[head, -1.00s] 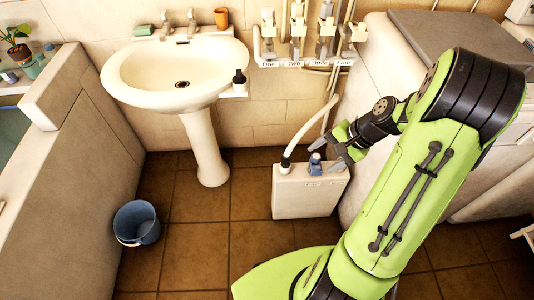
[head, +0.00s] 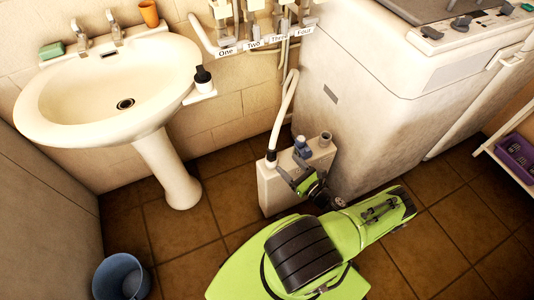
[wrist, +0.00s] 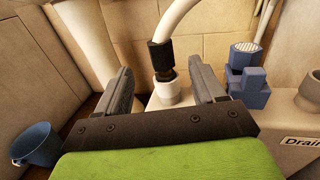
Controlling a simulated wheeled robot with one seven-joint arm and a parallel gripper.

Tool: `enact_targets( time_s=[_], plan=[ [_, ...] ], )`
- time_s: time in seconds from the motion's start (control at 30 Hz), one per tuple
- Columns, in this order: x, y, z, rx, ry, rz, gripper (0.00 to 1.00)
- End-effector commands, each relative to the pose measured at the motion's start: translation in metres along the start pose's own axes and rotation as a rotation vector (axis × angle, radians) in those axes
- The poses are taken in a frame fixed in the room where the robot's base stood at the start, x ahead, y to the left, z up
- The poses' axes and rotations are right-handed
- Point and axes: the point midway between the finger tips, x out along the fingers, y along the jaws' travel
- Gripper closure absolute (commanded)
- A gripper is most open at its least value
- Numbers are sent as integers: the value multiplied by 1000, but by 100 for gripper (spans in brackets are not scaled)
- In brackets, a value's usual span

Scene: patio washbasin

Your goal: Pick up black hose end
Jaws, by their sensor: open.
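The black hose end (head: 271,157) is at the bottom of a white hose (head: 285,105) and sits upright on the left port of a white box (head: 268,190) on the floor. In the wrist view the black hose end (wrist: 162,56) stands between the two grey fingers, farther off, above a white collar (wrist: 167,92). My gripper (wrist: 161,70) is open and empty, with a gap on each side of the hose end. In the head view my gripper (head: 288,168) is low in front of the box; its fingertips partly overlap the box top.
A blue fitting (wrist: 246,75) stands just right of the right finger, with a port labelled "Drain" (wrist: 313,92) beyond it. A washbasin (head: 110,90) is at left, a blue bucket (head: 121,277) on the floor, and a large white cabinet (head: 350,100) close right of the box.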

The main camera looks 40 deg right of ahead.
Motion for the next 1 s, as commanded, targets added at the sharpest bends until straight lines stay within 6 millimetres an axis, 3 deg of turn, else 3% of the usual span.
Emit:
enact_targets(
  time_s=[0.2,0.37,0.6,0.87,1.0],
  plan=[
    [53,2,-2,-2,0,6,31],
    [72,1,-2,-2,1,5,31],
    [114,1,-2,-4,2,6,31],
    [120,0,0,-1,3,4,31],
    [120,0,0,-1,3,4,51]
  ],
)
